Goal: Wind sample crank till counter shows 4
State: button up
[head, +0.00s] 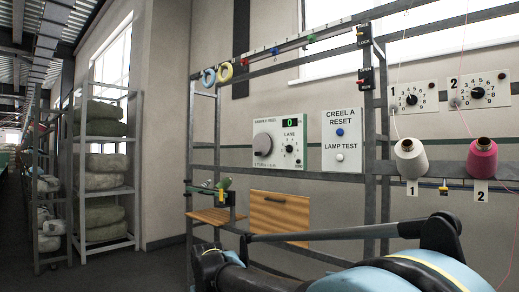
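The sample panel (281,143) is a white plate on the grey frame, left of the picture's middle-right. On its left is a large round grey crank knob (263,144); I cannot make out a separate handle on it. The counter (291,122) is a small dark display at the panel's upper right, showing a green 0. Below it is a small black LANE selector (289,149) with numbers around it. Parts of my arm, blue and black, cross the bottom right below the panel, apart from the knob. I cannot make out my gripper's fingers.
Beside the panel is a plate (348,141) with blue RESET and white LAMP TEST buttons. Two numbered dials (409,99) and white and pink yarn cones (482,158) are at right. Below are a wooden box (279,213) and small shelf (215,216). Floor at left is clear.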

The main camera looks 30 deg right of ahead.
aim_at(263, 144)
jog(key=u, duration=0.45)
jog(key=k, duration=1.05)
jog(key=u, duration=0.5)
jog(key=i, duration=1.05)
jog(key=z, duration=0.7)
jog(key=i, duration=0.6)
jog(key=z, duration=0.25)
